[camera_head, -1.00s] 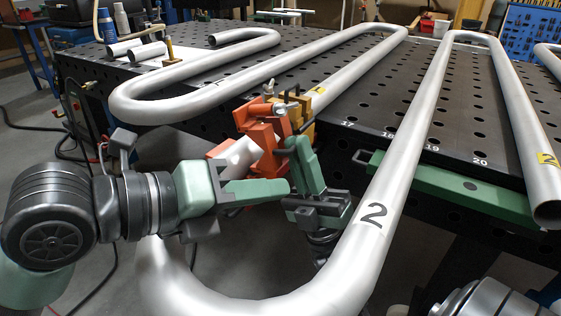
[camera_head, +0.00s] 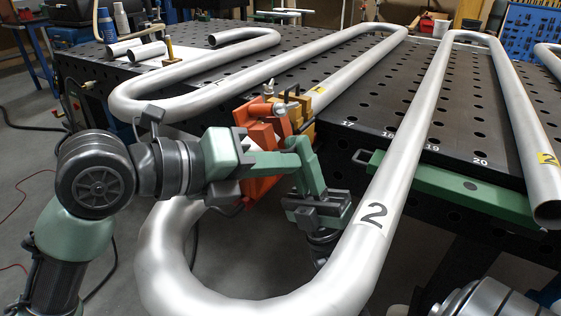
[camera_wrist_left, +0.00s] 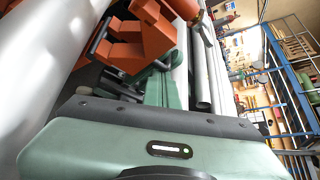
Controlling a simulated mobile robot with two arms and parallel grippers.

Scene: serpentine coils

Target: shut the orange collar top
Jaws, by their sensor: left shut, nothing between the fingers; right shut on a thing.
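The orange collar (camera_head: 262,188) sits around the bent pipe's end at the table's front edge, beside a yellow-orange collar (camera_head: 301,106). Its upper orange block (camera_head: 262,110) shows above my left gripper (camera_head: 290,161); the wrist view shows orange blocks (camera_wrist_left: 150,35) close ahead. The gripper hides the middle of the collar, so I cannot tell how far the top is closed. My left gripper is shut and empty, across the collar's front. My right gripper (camera_head: 301,146) comes up from below, shut at the collar's right side; its fingertips are partly hidden.
The silver pipe marked 2 (camera_head: 395,175) bends below and to the right of both grippers. Another pipe bend (camera_head: 150,105) lies at the upper left. The perforated table (camera_head: 450,130) is behind, with a green bar (camera_head: 460,190) along its front.

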